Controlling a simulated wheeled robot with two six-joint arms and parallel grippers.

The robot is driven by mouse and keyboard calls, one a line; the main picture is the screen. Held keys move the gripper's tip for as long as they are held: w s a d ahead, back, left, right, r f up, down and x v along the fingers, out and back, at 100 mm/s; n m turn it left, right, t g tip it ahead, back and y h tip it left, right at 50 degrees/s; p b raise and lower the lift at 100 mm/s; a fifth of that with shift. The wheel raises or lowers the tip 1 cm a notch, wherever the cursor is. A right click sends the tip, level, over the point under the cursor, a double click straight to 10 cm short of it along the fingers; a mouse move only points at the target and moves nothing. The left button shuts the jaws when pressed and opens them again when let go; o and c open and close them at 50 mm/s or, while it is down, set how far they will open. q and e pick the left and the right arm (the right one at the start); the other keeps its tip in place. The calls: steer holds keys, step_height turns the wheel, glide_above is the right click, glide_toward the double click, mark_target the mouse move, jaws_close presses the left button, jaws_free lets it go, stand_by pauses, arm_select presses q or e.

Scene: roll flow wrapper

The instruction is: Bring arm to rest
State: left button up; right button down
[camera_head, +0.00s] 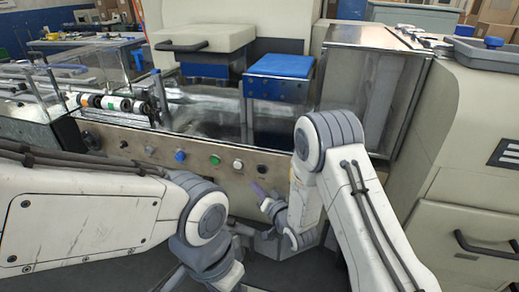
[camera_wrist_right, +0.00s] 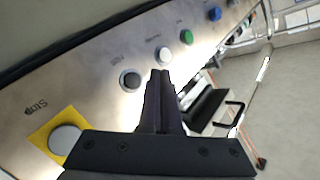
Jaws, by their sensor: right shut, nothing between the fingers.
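My right arm (camera_head: 335,175) comes in from the lower right and bends down at its elbow. My left arm (camera_head: 90,215) reaches in from the left and bends down at the wrist. Its gripper's fingers do not show.
The panel also carries a green button (camera_head: 215,159), a blue button (camera_head: 180,156) and a stop button on yellow (camera_wrist_right: 65,138). Clear guards (camera_head: 375,85) and a wrapper roll (camera_head: 105,102) stand behind it. A beige cabinet (camera_head: 470,190) is at the right.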

steer(key=shift+a, duration=0.1)
steer(key=s+a+r+n+g+h, duration=0.35)
steer(key=s+r+g, duration=0.2)
steer(key=s, duration=0.45)
steer(key=s+d+r+n+g+h, duration=0.1)
steer(key=s+d+r+n+g, duration=0.15)
steer(key=s, duration=0.65)
steer(key=s+d+r+n+g+h, duration=0.1)
steer(key=s+d+g, duration=0.15)
steer(key=s, duration=0.55)
steer(key=s+d+r+n+g+h, duration=0.15)
steer(key=s+g, duration=0.25)
steer(key=s, duration=0.5)
step_height(320, 180, up, 18)
steer(key=s+d+p, duration=0.1)
steer(key=p, duration=1.6)
steer(key=shift+s+d+n+y+p, duration=0.2)
steer(key=shift+s+n+y+p, duration=0.05)
steer(key=shift+n+y+p, duration=0.1)
